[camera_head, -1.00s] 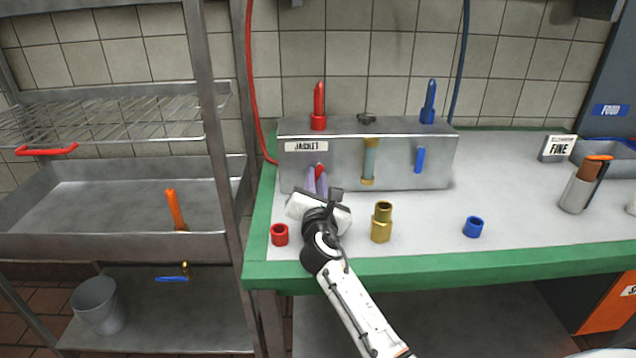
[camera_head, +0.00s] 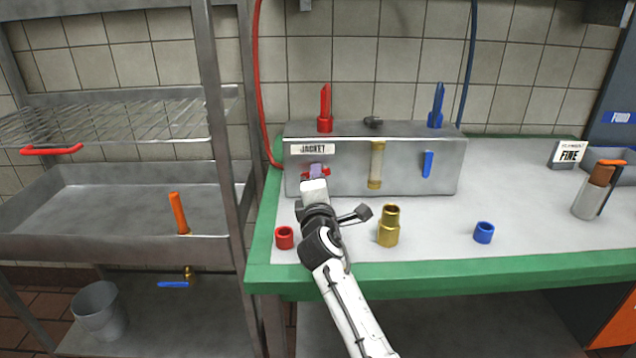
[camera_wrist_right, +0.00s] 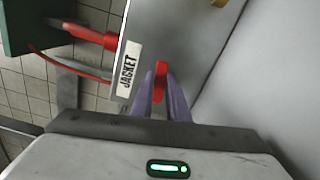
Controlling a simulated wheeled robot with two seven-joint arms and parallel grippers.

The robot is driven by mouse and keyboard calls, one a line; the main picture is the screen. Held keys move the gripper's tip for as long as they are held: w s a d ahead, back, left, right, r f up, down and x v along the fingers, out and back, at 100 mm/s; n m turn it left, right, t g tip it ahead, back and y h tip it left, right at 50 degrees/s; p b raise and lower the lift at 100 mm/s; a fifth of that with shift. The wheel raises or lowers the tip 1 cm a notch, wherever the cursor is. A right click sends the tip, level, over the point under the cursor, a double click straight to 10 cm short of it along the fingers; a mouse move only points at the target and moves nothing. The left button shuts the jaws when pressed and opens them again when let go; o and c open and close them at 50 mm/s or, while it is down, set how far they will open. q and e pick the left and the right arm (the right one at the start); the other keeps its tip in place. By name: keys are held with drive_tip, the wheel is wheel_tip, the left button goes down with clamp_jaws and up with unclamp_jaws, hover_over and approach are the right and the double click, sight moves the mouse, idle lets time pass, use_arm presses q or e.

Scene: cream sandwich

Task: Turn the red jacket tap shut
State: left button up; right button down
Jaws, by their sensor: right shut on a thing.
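The red jacket tap (camera_head: 304,176) is on the front of the grey metal box (camera_head: 410,181), just below the JACKET label (camera_head: 312,148). My right gripper (camera_head: 317,170) is at the tap, its purple fingers closed on the red handle. In the right wrist view the red handle (camera_wrist_right: 160,82) sits between the two fingers (camera_wrist_right: 162,98). In the head view the handle shows red on both sides of the fingers and looks roughly level; the gripper covers its middle. My left gripper is not in view.
A blue tap handle (camera_head: 427,164) and a sight tube (camera_head: 376,164) are on the same box. A red ring (camera_head: 284,238), a brass fitting (camera_head: 389,226) and a blue ring (camera_head: 484,233) stand on the green-edged table (camera_head: 430,270). A steel rack post (camera_head: 222,150) is close on the left.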

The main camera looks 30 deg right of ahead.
drive_tip(key=shift+r+m, duration=0.1)
drive_tip(key=shift+m, duration=0.9)
drive_tip(key=c, duration=1.7)
unclamp_jaws()
drive_tip(key=shift+r, duration=0.1)
